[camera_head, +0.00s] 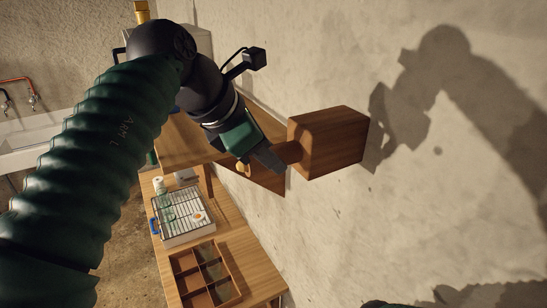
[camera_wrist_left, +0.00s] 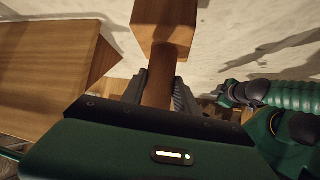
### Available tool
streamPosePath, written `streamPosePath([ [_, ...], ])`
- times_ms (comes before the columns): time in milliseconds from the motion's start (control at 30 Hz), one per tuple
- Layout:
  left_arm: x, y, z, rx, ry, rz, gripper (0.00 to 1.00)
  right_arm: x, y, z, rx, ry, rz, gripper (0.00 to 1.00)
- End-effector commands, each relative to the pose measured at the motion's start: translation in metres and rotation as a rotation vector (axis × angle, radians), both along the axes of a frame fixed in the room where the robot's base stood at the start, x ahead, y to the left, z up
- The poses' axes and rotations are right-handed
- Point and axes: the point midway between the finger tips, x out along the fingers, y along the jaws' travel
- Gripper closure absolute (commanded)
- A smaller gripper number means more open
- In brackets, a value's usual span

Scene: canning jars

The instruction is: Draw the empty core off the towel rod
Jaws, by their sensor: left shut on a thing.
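My left gripper (camera_head: 268,158) is at the wall, beside a square wooden block (camera_head: 328,142). In the left wrist view its two fingers (camera_wrist_left: 159,92) stand on either side of a brown round piece, which I take for the empty core (camera_wrist_left: 158,82), and are shut on it. The core's far end meets the wooden block (camera_wrist_left: 165,22) or lies close against it. A short stretch of the core (camera_head: 289,152) shows in the head view between fingers and block. No separate rod can be made out. My right arm (camera_wrist_left: 285,98) shows at the right of the wrist view; its jaws are unclear.
A wooden board or shelf (camera_head: 180,148) lies left of the gripper. Below stands a wooden table (camera_head: 245,255) with a wire rack tray (camera_head: 186,238), a white roll (camera_head: 158,185) and a divided brown box (camera_head: 233,283). The plaster wall right of the block is bare.

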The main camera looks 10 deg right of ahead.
Motion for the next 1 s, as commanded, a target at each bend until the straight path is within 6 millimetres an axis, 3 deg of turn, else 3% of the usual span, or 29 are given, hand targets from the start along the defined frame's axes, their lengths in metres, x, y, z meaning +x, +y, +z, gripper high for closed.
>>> streamPosePath([
  [1000, -0.019, 0.049, -0.002, 0.004, 0.002, 0.004, 1.00, 0.000, 0.000, -0.020, 0.000, 0.000, 0.000, 1.00],
])
